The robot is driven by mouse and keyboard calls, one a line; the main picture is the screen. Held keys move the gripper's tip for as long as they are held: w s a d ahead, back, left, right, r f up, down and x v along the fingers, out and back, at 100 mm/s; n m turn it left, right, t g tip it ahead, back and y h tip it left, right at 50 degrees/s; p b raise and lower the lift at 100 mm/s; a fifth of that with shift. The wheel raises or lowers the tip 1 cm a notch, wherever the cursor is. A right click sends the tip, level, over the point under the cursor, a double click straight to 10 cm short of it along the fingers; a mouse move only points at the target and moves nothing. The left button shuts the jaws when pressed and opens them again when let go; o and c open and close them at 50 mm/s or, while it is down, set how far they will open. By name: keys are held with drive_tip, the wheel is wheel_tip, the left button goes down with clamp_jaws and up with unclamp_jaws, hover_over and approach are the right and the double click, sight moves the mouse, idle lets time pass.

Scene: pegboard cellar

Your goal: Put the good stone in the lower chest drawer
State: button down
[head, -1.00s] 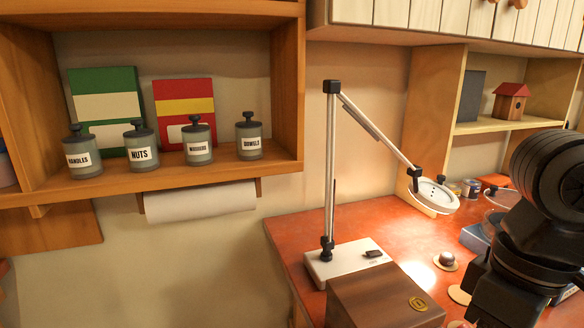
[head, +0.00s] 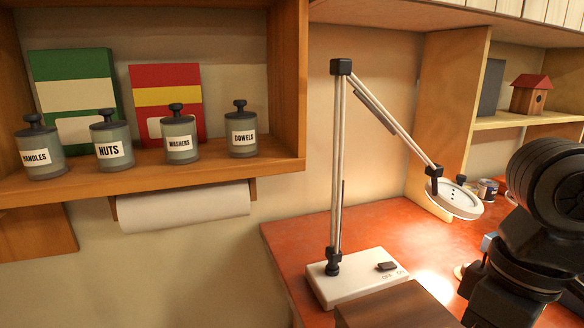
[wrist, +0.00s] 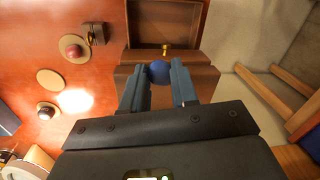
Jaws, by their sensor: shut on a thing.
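My gripper (wrist: 158,80) is shut on a round dark blue stone (wrist: 158,72), which sits between the fingertips in the wrist view. The fingers hide its sides. The brown wooden chest (wrist: 205,78) is below the gripper. An open, empty-looking drawer (wrist: 133,22) sticks out from it toward the top of the wrist view. A brass knob (wrist: 165,47) shows between chest and drawer. In the head view only part of the chest's top (head: 395,308) shows at the bottom edge, and the gripper is out of sight.
A reddish stone (wrist: 72,47) and another stone (wrist: 47,110) rest on round discs on the red bench. Another disc (wrist: 50,82) is empty. A lamp (head: 352,272) stands behind the chest. A shelf (head: 240,165) with jars is at left. Floor lies beyond the bench edge.

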drive_tip(key=shift+f+b, duration=0.35)
drive_tip(key=shift+f, duration=0.4)
drive_tip(key=c, duration=0.8)
unclamp_jaws()
drive_tip(key=shift+r, duration=0.15)
drive_tip(key=r, duration=0.7)
drive_tip(key=shift+w+d+r, duration=0.2)
drive_tip(key=shift+d+r, duration=0.1)
drive_tip(key=shift+d, duration=0.05)
